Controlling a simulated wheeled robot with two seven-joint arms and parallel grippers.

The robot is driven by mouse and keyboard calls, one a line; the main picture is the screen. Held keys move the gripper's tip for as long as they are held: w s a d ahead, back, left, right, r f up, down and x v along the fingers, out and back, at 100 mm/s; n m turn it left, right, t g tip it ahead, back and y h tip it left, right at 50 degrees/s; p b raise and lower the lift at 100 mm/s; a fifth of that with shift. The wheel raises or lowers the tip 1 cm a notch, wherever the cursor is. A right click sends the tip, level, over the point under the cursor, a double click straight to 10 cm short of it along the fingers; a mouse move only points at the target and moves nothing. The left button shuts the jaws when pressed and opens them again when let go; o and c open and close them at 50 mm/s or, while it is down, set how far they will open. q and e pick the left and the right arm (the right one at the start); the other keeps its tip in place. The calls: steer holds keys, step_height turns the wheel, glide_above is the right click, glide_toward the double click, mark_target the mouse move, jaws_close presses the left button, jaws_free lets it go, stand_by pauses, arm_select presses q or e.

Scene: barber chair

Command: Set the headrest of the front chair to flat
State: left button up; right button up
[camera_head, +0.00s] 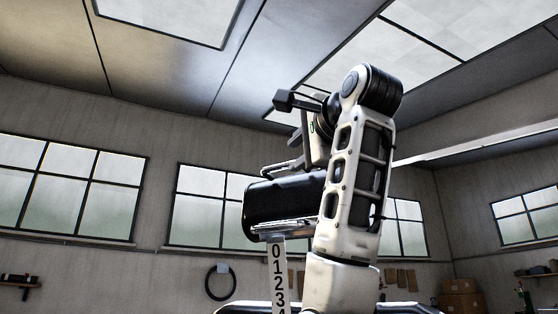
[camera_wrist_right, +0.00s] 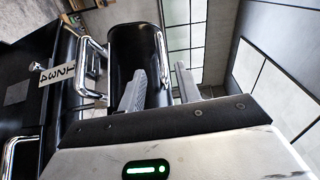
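The headrest (camera_head: 285,205) of the front chair is a black padded block, seen in the head view left of my raised right arm. A white strip (camera_head: 277,275) with numbers from 0 downward hangs below it. In the right wrist view the headrest (camera_wrist_right: 133,50) has a chrome handle on each side. My right gripper (camera_wrist_right: 160,88) is open, its two grey fingers on either side of the right-hand chrome handle (camera_wrist_right: 162,55), with gaps visible. Whether a finger touches it I cannot tell. My right arm hides part of the headrest in the head view. My left gripper is out of view.
The black chair back (camera_wrist_right: 28,85) fills the left of the wrist view. Dark, chrome-edged chair parts (camera_head: 250,307) show at the bottom of the head view. Windows (camera_head: 70,185), a wall hoop (camera_head: 221,282) and boxes (camera_head: 460,296) are far behind. Air left of the headrest is clear.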

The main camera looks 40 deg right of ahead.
mark_target(281, 166)
steer(key=p+x, duration=0.2)
steer(key=x, duration=0.7)
steer(key=shift+p, duration=0.4)
jaws_close()
